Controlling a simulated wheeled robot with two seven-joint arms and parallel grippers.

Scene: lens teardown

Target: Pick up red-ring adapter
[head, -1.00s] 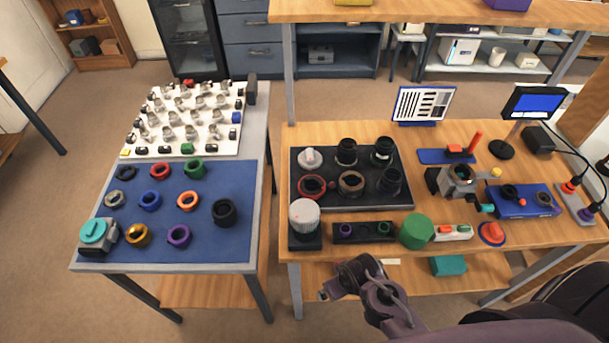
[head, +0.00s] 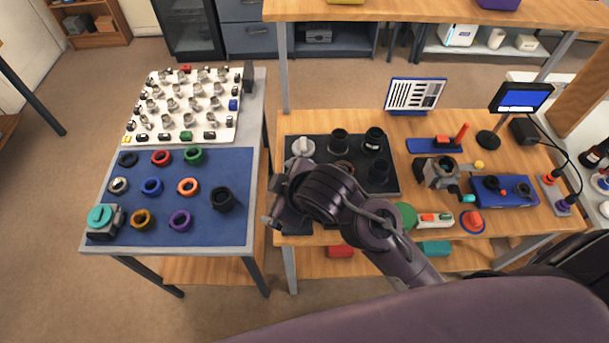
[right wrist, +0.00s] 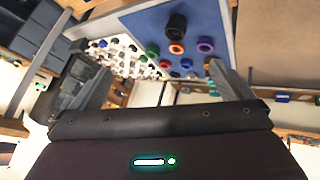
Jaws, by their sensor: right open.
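A red ring (head: 161,157) lies on the blue mat (head: 210,232) of the left table, between a black ring (head: 128,159) and a green ring (head: 193,155). Which piece is the red-ring adapter I cannot tell; a red-rimmed piece on the black tray (head: 310,141) is now hidden behind my right arm. My right gripper (head: 273,205) is over the left edge of the right table, apart from the rings. In the right wrist view its two fingers (right wrist: 155,85) are spread and empty, with the mat's rings beyond. My left gripper is not in view.
The white board (head: 222,132) with several small parts stands behind the mat. A gap separates the two tables. The tray holds several dark lens parts. A black cylinder (head: 222,199) stands at the mat's right side; a teal-topped device (head: 102,218) is at its front left corner.

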